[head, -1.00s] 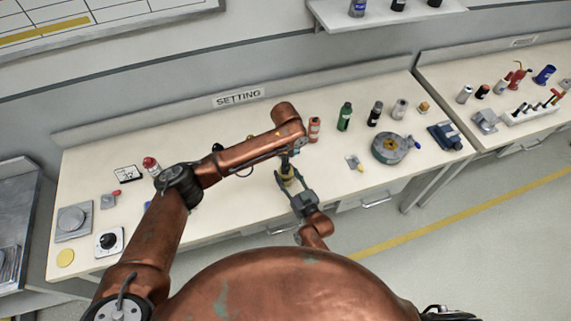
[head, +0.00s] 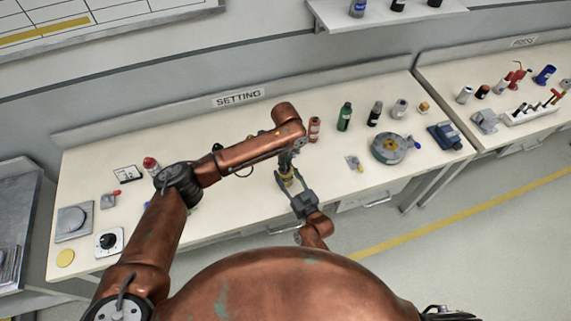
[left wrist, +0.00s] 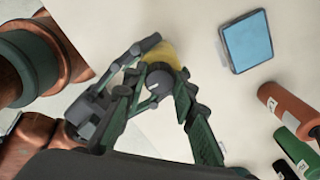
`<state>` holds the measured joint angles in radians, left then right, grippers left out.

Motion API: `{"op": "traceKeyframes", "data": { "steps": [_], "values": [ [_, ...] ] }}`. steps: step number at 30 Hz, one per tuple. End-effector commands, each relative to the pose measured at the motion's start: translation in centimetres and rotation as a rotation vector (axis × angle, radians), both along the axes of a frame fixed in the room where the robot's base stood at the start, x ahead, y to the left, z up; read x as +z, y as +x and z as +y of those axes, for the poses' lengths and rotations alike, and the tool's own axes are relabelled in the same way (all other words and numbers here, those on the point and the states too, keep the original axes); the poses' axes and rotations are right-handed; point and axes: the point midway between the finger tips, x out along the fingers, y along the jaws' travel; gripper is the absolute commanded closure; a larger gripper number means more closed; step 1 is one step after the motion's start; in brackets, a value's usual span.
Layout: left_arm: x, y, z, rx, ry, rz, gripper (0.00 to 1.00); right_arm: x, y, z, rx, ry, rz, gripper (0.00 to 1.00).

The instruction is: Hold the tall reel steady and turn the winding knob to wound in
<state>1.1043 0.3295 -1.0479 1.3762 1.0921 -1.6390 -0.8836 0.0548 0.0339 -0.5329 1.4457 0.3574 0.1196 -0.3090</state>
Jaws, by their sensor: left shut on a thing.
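The tall reel (head: 287,183) is yellow and stands near the front edge of the bench, partly hidden by my grippers. It also shows in the left wrist view (left wrist: 165,55). Its winding knob (left wrist: 160,82) is dark grey with a light mark, on top of the reel. My left gripper (head: 287,164) comes down from above; its green-padded fingers (left wrist: 160,92) are shut on the knob. My right gripper (head: 290,181) reaches in from the front, with its fingers on either side of the reel. In the left wrist view, one right fingertip meets the yellow body.
Several bottles, among them a green bottle (head: 344,117) and a red bottle (head: 314,129), stand behind. A round grey-green device (head: 389,148) lies to the right. A black dial (head: 108,241) is at the left. The bench is clear just left of the reel.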

Motion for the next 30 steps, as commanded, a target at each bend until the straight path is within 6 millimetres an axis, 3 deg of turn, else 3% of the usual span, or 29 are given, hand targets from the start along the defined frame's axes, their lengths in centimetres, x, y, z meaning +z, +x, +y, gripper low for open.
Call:
{"op": "traceKeyframes", "data": {
  "steps": [5, 6, 14, 23, 30],
  "values": [
    [0.1, 0.1, 0.2, 0.002, 0.003, -0.003, 0.99, -0.1, 0.0, -0.1, -0.001, -0.001, 0.003, 0.89],
    [0.1, 0.1, 0.2, 0.002, 0.003, -0.003, 0.74, -0.1, 0.0, -0.1, -0.001, -0.001, 0.003, 0.89],
    [0.0, 0.1, 0.1, 0.002, 0.001, -0.002, 0.57, -0.1, 0.0, -0.1, -0.001, -0.001, 0.002, 0.89],
    [0.2, 0.1, 0.0, 0.002, 0.0, -0.001, 0.57, -0.1, 0.0, 0.0, 0.0, -0.001, 0.002, 0.89],
    [3.4, 0.1, 0.0, 0.002, -0.001, -0.004, 0.57, -0.1, 0.0, 0.0, 0.0, -0.001, 0.002, 0.89]
  ]
}}
